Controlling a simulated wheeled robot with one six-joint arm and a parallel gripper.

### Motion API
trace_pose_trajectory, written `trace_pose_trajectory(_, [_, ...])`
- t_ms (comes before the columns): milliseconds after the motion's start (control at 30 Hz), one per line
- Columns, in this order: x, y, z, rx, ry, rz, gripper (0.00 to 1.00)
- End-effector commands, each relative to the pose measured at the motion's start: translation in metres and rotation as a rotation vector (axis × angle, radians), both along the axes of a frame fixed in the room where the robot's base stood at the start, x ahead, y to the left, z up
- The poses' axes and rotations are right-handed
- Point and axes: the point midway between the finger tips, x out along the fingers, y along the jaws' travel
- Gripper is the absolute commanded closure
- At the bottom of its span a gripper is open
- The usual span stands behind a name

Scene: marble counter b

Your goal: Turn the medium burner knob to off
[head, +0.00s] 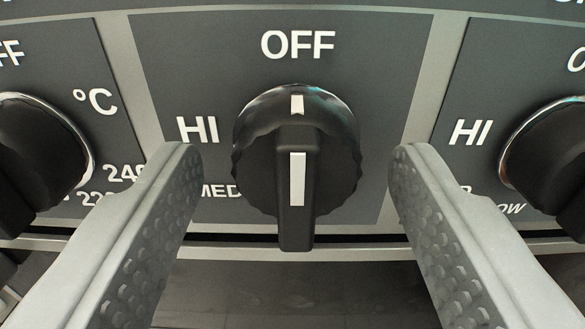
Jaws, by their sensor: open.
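The medium burner knob (297,165) is black with a raised grip bar and white marks. It sits in the middle of the head view, under the word OFF. Its white pointer mark is at the top, in line with OFF. HI is printed to its left, with MED partly hidden below that. My gripper (295,168) is open, with one grey dimpled finger on each side of the knob. A clear gap shows between each finger and the knob, and nothing is held.
Another black knob (548,160) with a chrome ring is at the right edge, beside its own HI label. A knob (40,150) with a temperature scale is at the left edge. A dark gap and panel edge run below the knobs.

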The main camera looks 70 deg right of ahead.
Motion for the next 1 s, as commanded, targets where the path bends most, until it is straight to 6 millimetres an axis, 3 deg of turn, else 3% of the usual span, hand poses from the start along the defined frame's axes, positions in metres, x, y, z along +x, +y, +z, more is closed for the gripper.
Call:
trace_pose_trajectory(333, [-0.001, 0.005, 0.0, 0.0, 0.001, 0.001, 0.42])
trace_pose_trajectory(1000, [-0.02, 0.055, 0.0, 0.0, 0.0, 0.001, 0.42])
